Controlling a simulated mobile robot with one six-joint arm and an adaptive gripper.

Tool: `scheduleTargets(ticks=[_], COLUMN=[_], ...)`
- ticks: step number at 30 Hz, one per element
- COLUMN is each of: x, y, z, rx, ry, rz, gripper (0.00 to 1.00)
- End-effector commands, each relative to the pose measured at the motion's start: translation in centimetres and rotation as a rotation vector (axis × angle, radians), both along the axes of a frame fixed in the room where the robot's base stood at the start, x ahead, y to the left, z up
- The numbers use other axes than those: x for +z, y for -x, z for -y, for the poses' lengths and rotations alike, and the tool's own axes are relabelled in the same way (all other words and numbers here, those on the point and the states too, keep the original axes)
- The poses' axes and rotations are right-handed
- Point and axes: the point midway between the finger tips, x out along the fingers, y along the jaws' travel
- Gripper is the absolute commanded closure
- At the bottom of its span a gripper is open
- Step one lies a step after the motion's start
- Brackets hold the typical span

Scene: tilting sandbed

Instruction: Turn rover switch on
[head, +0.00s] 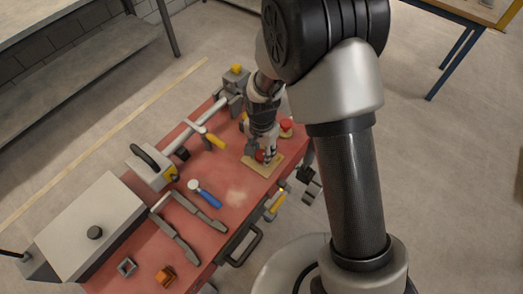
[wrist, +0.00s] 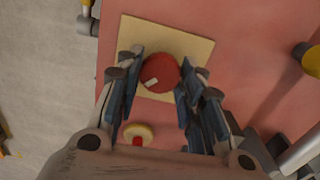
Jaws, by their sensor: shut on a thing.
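A red round knob (wrist: 161,72) with a short white mark sits on a beige square plate (wrist: 195,47) in the wrist view. In the head view the knob (head: 260,156) is partly hidden by my gripper, and the plate (head: 274,169) lies near the table's far right end. My gripper (wrist: 160,80) comes down over the knob with a finger on each side and is shut on it. The white mark points slantwise, toward the lower left and upper right of the wrist view. Whether this knob is the rover switch is not labelled.
The red table (head: 232,228) also holds a blue-handled tool (head: 205,193), a grey box (head: 95,225), clamps and a yellow-handled tool (head: 213,140).

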Motion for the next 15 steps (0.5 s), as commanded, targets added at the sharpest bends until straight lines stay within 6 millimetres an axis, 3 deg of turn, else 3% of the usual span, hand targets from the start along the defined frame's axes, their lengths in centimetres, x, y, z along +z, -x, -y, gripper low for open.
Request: scheduleTargets(ticks=[15], x=[0.01], y=[-0.02], z=[0.0], rx=[-0.061], ry=[-0.001], rz=[0.001], gripper=[0.89])
